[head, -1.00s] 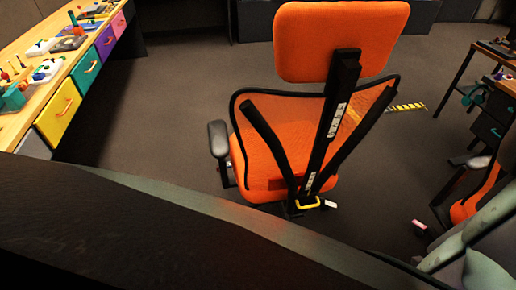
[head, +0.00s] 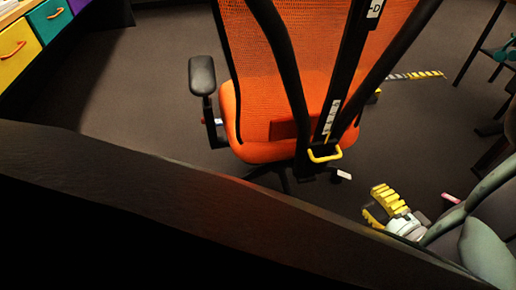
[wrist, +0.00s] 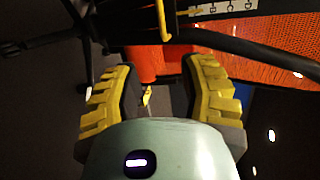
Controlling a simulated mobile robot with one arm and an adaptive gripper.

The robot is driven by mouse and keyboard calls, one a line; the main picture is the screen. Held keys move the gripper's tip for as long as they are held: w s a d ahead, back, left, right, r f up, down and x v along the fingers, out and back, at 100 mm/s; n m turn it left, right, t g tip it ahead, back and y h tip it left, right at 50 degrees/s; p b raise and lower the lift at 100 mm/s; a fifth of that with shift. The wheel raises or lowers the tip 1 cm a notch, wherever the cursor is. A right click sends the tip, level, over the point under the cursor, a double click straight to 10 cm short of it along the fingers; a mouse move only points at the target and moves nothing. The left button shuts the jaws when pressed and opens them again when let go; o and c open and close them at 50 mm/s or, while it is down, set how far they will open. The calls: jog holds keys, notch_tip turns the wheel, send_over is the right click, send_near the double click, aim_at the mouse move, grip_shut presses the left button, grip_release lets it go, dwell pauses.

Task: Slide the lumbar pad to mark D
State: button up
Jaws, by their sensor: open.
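The orange mesh office chair stands with its back towards me in the head view. A darker red-orange block, which looks like the lumbar pad (head: 290,127), sits low behind the backrest, left of the black spine. A yellow loop handle (head: 325,153) is at the spine's foot; it also shows in the wrist view (wrist: 165,22). A white letter strip (wrist: 222,8) runs along the spine; mark D (head: 375,8) is high on it in the head view. My gripper (head: 384,207) is open and empty, right of and below the handle, apart from it. In the wrist view its yellow fingers (wrist: 164,88) are spread.
The chair's left armrest (head: 202,75) stands out beside the seat (head: 260,150). Slanted black bars flank the spine. A drawer bench (head: 20,45) is at far left, a dark desk at right. A striped yellow strip (head: 415,75) lies on the floor (head: 150,90).

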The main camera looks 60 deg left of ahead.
aim_at(328, 158)
jog(key=shift+n+g+y, duration=0.3)
jog(key=shift+g+y, duration=0.1)
jog(key=a, duration=0.5)
jog(key=w+a+f+b, duration=0.1)
jog(key=a, duration=0.4)
jog(key=a+b, duration=0.1)
jog(key=a, duration=0.5)
jog(key=shift+w+a+f, duration=0.1)
jog(key=shift+w+f, duration=0.05)
jog(key=shift+f, duration=0.2)
jog(key=shift+c, duration=0.2)
grip_shut()
